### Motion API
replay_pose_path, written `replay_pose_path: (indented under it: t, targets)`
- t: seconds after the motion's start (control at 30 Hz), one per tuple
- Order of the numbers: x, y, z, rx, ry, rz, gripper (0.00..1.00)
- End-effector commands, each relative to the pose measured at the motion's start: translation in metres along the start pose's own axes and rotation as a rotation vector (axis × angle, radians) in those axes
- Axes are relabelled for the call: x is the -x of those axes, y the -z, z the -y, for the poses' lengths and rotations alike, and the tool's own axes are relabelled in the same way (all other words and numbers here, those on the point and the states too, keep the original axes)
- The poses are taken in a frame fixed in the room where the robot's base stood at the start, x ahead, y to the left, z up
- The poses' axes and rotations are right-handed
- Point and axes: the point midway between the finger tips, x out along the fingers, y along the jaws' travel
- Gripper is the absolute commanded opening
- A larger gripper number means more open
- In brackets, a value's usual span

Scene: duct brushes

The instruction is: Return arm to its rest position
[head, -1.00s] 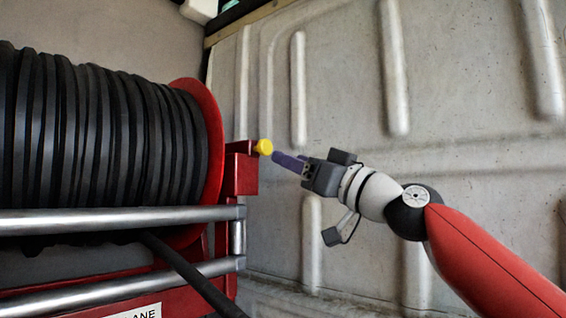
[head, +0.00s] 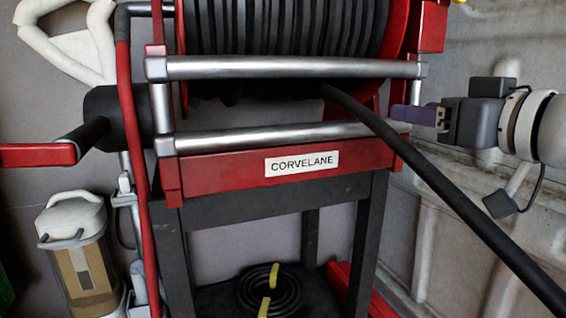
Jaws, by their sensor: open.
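My gripper (head: 395,113) is at the right of the head view, at the end of my grey and white arm. Its purple fingers point left toward the red reel frame (head: 230,175) and hold nothing that I can see. The gap between the fingers is hard to make out from this side. The fingers are close to the right end of the frame's silver rails in the picture; I cannot tell the distance in depth. A sliver of yellow (head: 459,1) shows at the top edge, mostly cut off.
A black hose (head: 440,190) runs from the reel down to the lower right, just below my gripper. A red crank handle (head: 38,155) sticks out left. A lantern-like canister (head: 78,255) hangs at lower left. A coiled black hose (head: 270,292) lies on the low shelf.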

Motion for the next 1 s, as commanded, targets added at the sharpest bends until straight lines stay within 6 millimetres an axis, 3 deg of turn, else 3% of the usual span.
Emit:
replay_pose_path:
  t: [0.03,0.1,0.3,0.4,0.5,0.6,0.7,1.0]
  targets:
    - [-0.003,-0.037,0.015,-0.007,-0.017,0.100,0.52]
    - [-0.006,-0.087,0.035,-0.026,-0.039,0.237,0.52]
    - [0.006,-0.234,0.067,-0.110,-0.163,0.625,0.52]
    - [0.022,-0.296,0.074,-0.159,-0.241,0.788,0.52]
    - [0.039,-0.340,0.078,-0.202,-0.307,0.909,0.52]
    - [0.051,-0.365,0.080,-0.228,-0.350,0.982,0.52]
    - [0.057,-0.376,0.082,-0.239,-0.368,1.012,0.52]
    - [0.057,-0.376,0.082,-0.241,-0.369,1.014,0.52]
